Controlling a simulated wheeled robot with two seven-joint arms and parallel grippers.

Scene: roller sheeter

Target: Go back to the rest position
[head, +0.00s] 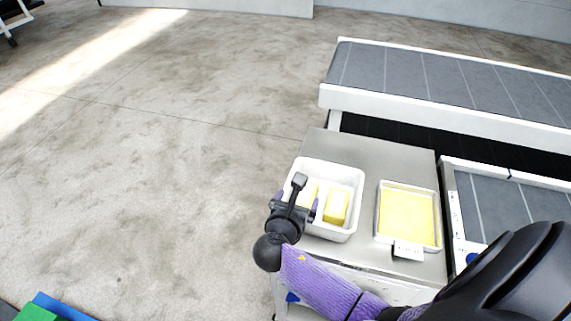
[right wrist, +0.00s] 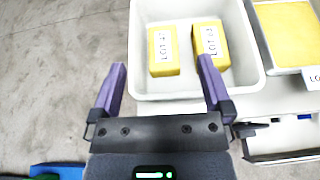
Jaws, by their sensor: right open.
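My right gripper (head: 296,205) is open and empty above the left edge of a white bin on a metal table. In the right wrist view its two purple fingers (right wrist: 166,80) are spread apart, with the bin beyond them. The white bin (right wrist: 190,14) holds two yellow blocks. The left block (right wrist: 163,64) reads LOT 47 or similar, and the right block (right wrist: 222,58) has a LOT label that I cannot read fully. In the head view my arm partly hides the left block, while the right block (head: 337,206) is clear. My left gripper is not in view.
A shallow tray with a yellow sheet (head: 406,217) lies on the metal table (head: 362,150), right of the bin. Grey conveyors with white rails stand behind (head: 440,75) and at the right (head: 490,205). Open concrete floor (head: 150,190) lies left. Blue and green items (head: 45,308) sit at the lower left.

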